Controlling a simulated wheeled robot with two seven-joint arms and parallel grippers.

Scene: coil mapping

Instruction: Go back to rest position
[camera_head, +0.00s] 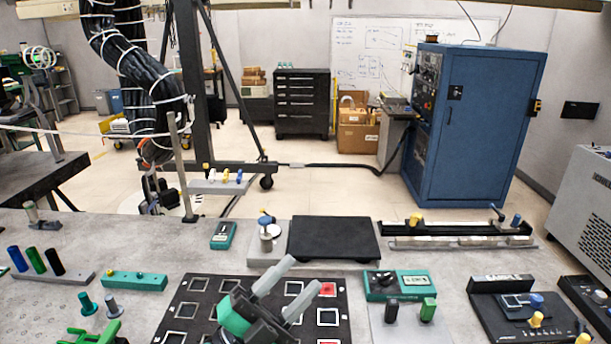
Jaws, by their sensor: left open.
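My left gripper (300,274) reaches in at the bottom centre, over the black board with white square outlines (192,284). Its two grey fingers are apart and nothing shows between them. It points up and right, near a red-filled square (327,290) on the board. The gripper covers part of the board's middle. My right gripper is not in view.
A green box (393,284) stands to the right, a green bar (135,281) and coloured cylinders (34,260) to the left. A black panel with knobs (510,312) lies further right.

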